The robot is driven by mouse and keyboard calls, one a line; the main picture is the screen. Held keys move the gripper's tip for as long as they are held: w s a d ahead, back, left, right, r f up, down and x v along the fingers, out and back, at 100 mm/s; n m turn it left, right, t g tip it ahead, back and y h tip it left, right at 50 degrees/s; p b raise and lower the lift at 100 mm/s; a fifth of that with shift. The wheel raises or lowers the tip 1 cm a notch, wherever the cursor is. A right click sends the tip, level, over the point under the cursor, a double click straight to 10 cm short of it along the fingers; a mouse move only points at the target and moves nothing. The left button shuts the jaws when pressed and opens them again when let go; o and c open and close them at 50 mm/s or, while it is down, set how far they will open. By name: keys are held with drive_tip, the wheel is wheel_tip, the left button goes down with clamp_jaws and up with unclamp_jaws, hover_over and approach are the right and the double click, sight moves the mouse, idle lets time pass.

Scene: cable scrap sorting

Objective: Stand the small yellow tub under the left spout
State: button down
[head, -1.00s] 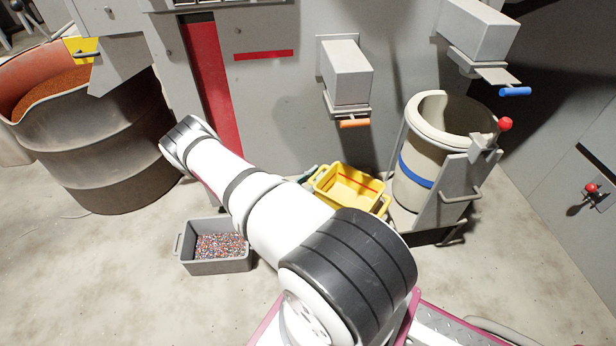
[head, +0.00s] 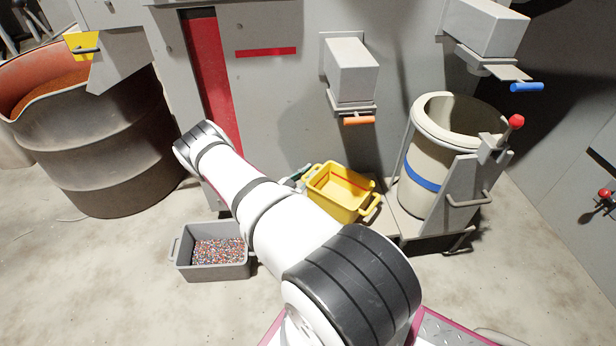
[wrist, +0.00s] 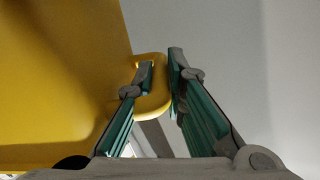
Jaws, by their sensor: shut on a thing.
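The small yellow tub (head: 346,211) has a red line inside and a loop handle at each end. It is below the left spout (head: 352,72), the grey box with the orange handle, and slightly left of it in the head view. In the wrist view the tub (wrist: 55,75) fills the left side. In the head view the gripper is mostly hidden behind my arm. The tub looks empty; I cannot tell whether its base touches anything.
The right spout (head: 488,30) has a blue handle. Below it a cream bucket (head: 418,190) with a blue band sits in a grey frame with a red knob. A grey bin (head: 213,270) of coloured granules is on the floor. A large drum (head: 100,150) stands left.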

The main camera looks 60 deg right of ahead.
drive_tip(key=c, duration=1.6)
unclamp_jaws()
drive_tip(key=shift+c, duration=0.2)
